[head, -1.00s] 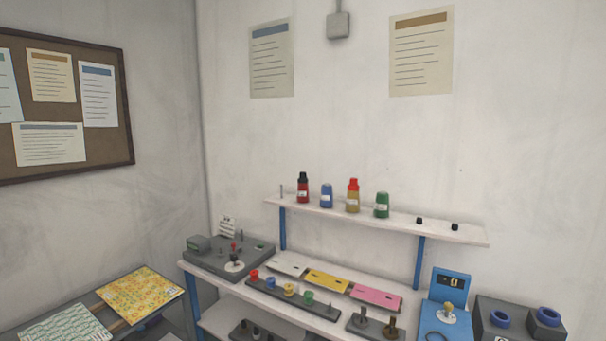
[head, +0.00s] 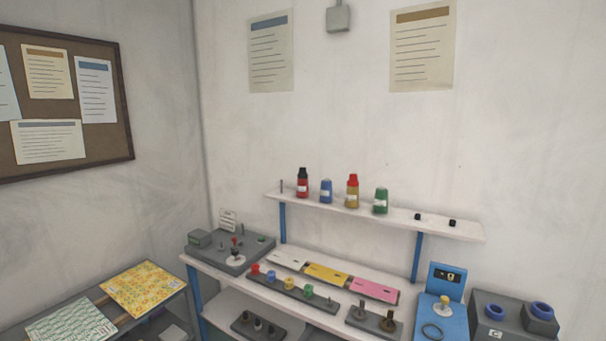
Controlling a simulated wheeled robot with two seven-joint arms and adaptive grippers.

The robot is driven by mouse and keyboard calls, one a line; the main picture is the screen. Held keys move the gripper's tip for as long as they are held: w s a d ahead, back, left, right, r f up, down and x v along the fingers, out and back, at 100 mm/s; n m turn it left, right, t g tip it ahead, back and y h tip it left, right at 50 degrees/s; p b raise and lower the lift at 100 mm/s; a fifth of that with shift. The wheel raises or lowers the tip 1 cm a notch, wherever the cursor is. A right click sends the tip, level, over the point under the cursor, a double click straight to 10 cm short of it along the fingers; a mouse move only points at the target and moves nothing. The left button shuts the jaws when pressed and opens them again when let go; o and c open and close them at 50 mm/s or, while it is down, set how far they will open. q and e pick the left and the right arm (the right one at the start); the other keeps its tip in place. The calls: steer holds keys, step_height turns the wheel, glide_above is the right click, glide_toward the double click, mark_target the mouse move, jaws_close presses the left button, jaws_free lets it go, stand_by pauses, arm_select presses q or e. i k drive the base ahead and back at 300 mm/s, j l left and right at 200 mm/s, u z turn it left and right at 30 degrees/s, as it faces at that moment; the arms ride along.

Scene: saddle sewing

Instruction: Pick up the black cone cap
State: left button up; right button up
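A black cap (head: 303,171) sits on top of the red cone (head: 303,189) at the left part of the upper white shelf. A blue cone (head: 326,192), a yellow cone (head: 353,195) with a red cap (head: 353,178) and a green cone (head: 381,202) stand to its right. Two small black pieces lie farther right on the shelf, one here (head: 418,217) and the other near the right end (head: 452,223); they are too small to identify. Neither of my grippers is in view.
Below the shelf (head: 462,232), a white bench holds a grey fixture (head: 228,256), a rack of coloured pieces (head: 290,287) and coloured plates (head: 326,275). A blue device (head: 447,303) and a grey box (head: 495,321) stand at right. Patterned sheets (head: 142,289) lie at lower left.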

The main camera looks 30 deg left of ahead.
mark_target(302, 173)
steer(key=i+j, duration=0.15)
steer(key=j, duration=0.25)
steer(key=i+j+z, duration=0.1)
steer(key=j, duration=0.35)
steer(key=i+j, duration=0.25)
steer(key=j, duration=0.15)
steer(key=i+j+z, duration=0.1)
steer(key=j, duration=0.3)
steer(key=i+j, duration=0.15)
steer(key=j, duration=0.3)
steer(key=i+j+z, duration=0.1)
steer(key=j, duration=0.35)
steer(key=i+j+z, duration=0.1)
steer(key=j, duration=0.35)
steer(key=i+j, duration=0.15)
steer(key=j, duration=0.3)
